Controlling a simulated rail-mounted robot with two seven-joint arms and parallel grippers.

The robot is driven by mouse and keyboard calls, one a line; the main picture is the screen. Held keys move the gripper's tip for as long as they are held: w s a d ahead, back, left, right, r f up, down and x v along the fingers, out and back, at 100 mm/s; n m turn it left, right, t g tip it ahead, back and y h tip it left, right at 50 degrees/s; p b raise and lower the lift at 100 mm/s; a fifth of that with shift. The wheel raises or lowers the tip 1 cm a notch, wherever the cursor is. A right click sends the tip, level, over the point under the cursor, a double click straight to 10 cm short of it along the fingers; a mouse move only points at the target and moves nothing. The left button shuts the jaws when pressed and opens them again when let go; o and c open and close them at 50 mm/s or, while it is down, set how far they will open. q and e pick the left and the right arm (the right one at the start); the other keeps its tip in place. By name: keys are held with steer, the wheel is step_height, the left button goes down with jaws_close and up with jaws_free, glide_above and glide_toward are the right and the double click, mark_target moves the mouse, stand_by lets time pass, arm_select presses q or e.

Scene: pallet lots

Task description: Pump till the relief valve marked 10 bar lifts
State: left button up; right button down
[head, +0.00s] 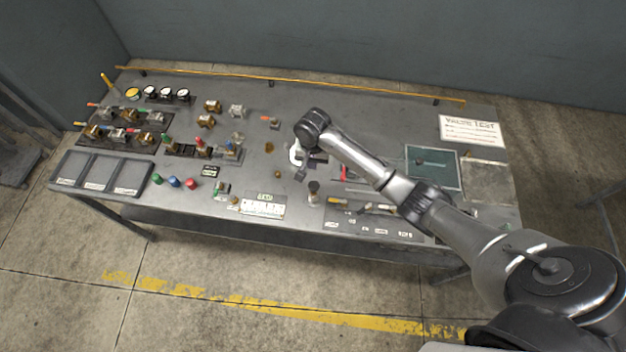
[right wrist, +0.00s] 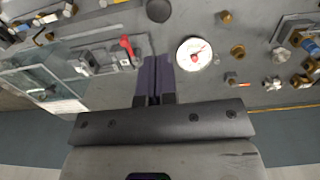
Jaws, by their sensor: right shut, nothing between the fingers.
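My right gripper (head: 300,174) is over the middle of the grey bench, its fingers pointing down. In the right wrist view its dark fingers (right wrist: 154,76) are shut together with nothing between them. A round white gauge (right wrist: 193,54) with a red needle lies just right of the fingertips in that view. A fitting with a red handle (right wrist: 127,46) stands left of them, apart from the fingers. In the head view a red lever (head: 345,173) shows right of the gripper. Brass and steel valves (head: 212,106) stand on the bench; no 10 bar marking is readable. My left gripper is out of view.
Several small gauges (head: 167,93) and racked valves (head: 120,134) stand at the left. An empty compartment tray (head: 100,173) lies at the front left. A clear panel (head: 432,167) and a Valve Test sheet (head: 470,130) are at the right. A yellow rail (head: 290,83) runs along the back.

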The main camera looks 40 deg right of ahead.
mark_target(313, 185)
step_height(313, 185, down, 10)
steer(key=shift+s+r, duration=0.1)
steer(key=shift+f, duration=0.9)
step_height(313, 185, down, 3)
steer(key=shift+f+b, duration=0.2)
steer(key=shift+b, duration=0.45)
steer(key=shift+f, duration=0.25)
steer(key=shift+s, duration=0.1)
steer(key=shift+d, duration=0.1)
